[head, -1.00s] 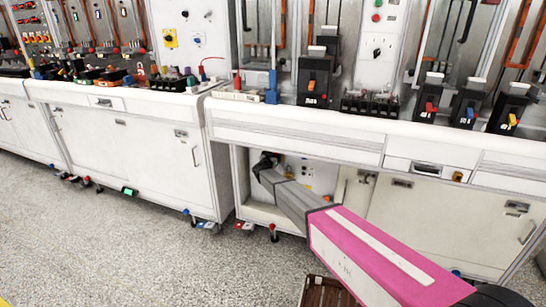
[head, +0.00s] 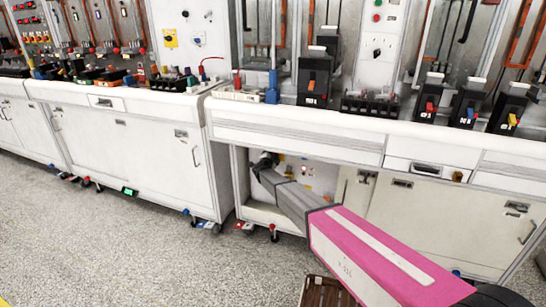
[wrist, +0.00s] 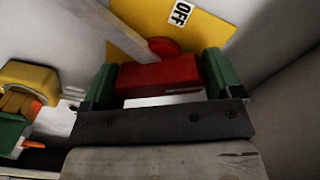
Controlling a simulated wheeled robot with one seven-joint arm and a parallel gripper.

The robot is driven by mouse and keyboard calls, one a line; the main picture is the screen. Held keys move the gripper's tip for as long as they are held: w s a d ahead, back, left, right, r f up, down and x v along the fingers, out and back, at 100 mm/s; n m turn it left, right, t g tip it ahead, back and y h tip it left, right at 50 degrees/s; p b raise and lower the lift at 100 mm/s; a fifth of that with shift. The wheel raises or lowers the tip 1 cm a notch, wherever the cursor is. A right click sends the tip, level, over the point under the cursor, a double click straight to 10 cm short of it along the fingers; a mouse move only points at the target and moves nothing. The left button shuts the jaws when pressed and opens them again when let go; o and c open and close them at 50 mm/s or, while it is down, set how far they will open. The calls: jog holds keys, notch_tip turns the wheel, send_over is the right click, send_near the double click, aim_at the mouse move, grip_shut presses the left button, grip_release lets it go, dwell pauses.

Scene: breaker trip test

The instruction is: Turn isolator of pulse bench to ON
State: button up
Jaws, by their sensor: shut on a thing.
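The red isolator handle (wrist: 160,74) is in the wrist view, in front of a yellow plate (wrist: 205,28). A white label reading OFF (wrist: 180,13) is on the plate above it. The green pads of my gripper (wrist: 157,80) sit on either side of the handle and are shut on it. In the head view my gripper (head: 265,162) reaches into the open compartment under the pulse bench; the handle is hidden there. No ON label shows.
The compartment's back panel (head: 322,178) carries small lamps and fittings. The bench top (head: 300,117) overhangs my arm. In the wrist view a yellow and green fitting (wrist: 30,78) stands close on the left. A brown crate (head: 322,292) is on the floor below.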

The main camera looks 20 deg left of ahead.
jog(key=m, duration=0.6)
jog(key=shift+m, duration=0.3)
dwell(0.4)
jog(key=o, duration=0.7)
jog(key=shift+o, duration=0.2)
jog(key=shift+s, duration=0.1)
jog(key=s, duration=1)
jog(key=shift+s+a, duration=0.35)
jog(key=shift+a, duration=0.05)
